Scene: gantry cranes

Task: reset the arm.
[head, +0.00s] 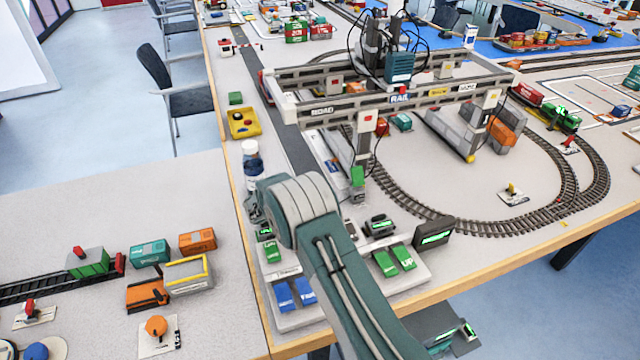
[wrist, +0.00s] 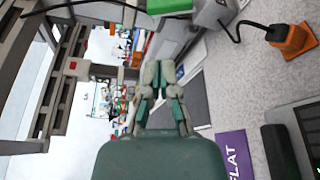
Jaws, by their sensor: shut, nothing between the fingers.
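My green and grey arm reaches up from the bottom of the head view and bends over the front of the table. My gripper (wrist: 158,68) shows in the wrist view with its grey and green fingers together and nothing between them. In the head view my gripper (head: 255,207) is small and mostly hidden behind the arm's rounded joint. It is close to a white-capped bottle with a dark blue label (head: 251,160); I cannot tell whether they touch.
A model gantry crane (head: 390,92) stands over the train track (head: 440,222). Control panels with green buttons (head: 395,262) and blue buttons (head: 293,295) lie on either side of my arm. A yellow box (head: 243,123) is at the table's left edge.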

